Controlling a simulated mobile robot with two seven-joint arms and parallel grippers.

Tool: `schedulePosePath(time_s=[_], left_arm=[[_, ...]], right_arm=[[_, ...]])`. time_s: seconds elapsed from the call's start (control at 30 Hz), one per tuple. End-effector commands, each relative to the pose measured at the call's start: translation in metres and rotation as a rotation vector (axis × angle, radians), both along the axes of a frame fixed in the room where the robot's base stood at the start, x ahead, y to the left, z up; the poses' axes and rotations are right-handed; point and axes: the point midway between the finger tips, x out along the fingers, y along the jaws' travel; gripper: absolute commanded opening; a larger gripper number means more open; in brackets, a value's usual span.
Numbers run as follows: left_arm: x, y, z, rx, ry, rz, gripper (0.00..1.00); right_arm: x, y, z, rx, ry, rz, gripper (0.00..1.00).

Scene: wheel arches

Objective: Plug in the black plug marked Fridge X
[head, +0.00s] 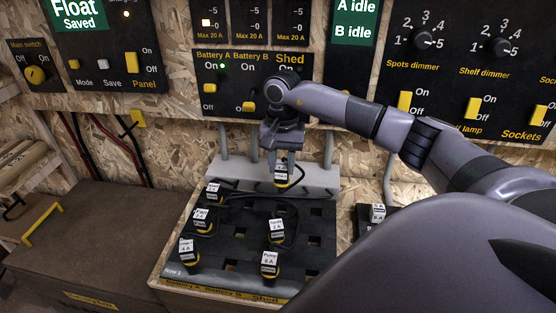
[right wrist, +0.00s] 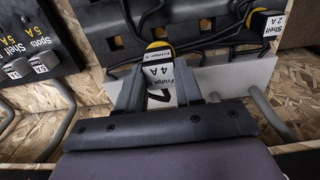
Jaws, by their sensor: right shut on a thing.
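My right gripper (head: 284,163) points down over the back edge of the black socket board (head: 228,243). It is shut on a black plug (head: 281,178) with a yellow band and a white label. In the right wrist view, my right gripper (right wrist: 160,97) has a finger on each side of this plug (right wrist: 158,48), and its label reads Fridge and 4 A. The plug is at the rear of the board, in front of a grey ledge; whether it touches anything cannot be told. My left gripper is not in view.
Several labelled black plugs stand on the board, including one marked Pump (head: 269,266), with black cables looped among them. Open square holes lie at the board's right. A panel of yellow switches (head: 250,85) is behind. A brown box top (head: 85,235) lies left.

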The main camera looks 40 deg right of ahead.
Motion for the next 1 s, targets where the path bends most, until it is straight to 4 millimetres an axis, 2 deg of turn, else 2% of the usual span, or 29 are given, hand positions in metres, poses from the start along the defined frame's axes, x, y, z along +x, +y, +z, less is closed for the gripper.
schedulePosePath(time_s=[0.27,0.73,1.0], left_arm=[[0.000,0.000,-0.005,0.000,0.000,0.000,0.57],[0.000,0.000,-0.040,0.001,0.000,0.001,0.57],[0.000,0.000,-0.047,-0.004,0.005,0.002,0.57]], right_arm=[[0.000,-0.002,-0.008,-0.001,-0.001,-0.004,0.04],[-0.001,-0.001,-0.056,-0.001,0.001,-0.003,0.04],[0.000,-0.001,-0.068,0.000,-0.001,-0.004,0.04]])
